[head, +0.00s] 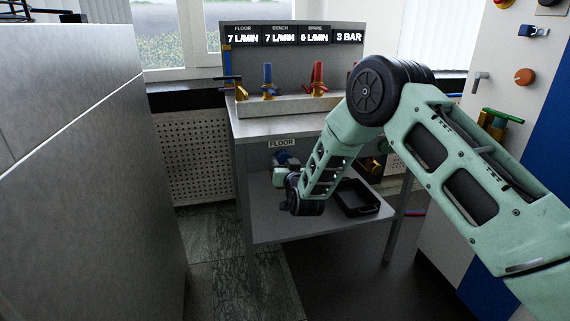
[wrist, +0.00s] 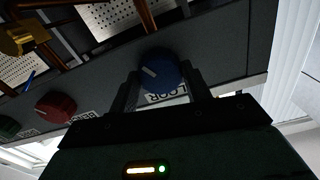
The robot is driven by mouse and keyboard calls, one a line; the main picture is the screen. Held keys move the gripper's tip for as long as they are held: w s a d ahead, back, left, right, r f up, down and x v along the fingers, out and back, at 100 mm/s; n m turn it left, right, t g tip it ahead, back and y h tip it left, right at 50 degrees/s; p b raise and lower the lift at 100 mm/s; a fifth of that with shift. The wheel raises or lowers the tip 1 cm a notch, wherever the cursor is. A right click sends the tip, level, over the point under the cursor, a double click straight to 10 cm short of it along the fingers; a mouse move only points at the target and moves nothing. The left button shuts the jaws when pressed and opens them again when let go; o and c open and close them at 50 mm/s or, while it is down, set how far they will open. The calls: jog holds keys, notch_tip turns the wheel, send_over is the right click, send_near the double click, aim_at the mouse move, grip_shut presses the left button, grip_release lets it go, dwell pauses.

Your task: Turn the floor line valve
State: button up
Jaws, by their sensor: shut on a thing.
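The floor line valve is a blue round knob (wrist: 158,70) with a white pointer mark, seen between my fingers in the wrist view. A white FLOOR label lies beside it, upside down in that view and partly covered. My gripper (wrist: 161,84) is shut on the blue knob, one finger on each side. In the head view the FLOOR label (head: 281,143) is under the bench top, with a bit of the blue knob (head: 283,156) below it. My arm hides most of the gripper there. The FLOOR display (head: 243,34) reads 7 L/MIN.
A red knob (wrist: 55,107) and a green knob (wrist: 8,127) sit along the same panel. A black tray (head: 358,198) lies on the lower shelf (head: 285,228). Blue and red taps stand on the bench. A grey cabinet (head: 75,180) stands at the left.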

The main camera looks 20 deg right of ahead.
jog(key=shift+n, duration=0.3)
jog(key=n, duration=0.4)
jog(key=n+p, duration=0.1)
jog(key=n, duration=0.3)
jog(key=shift+n, duration=0.3)
dwell(0.4)
jog(key=o, duration=1)
jog(key=s+p, duration=0.2)
jog(key=s, duration=1.5)
jog(key=shift+s, duration=0.2)
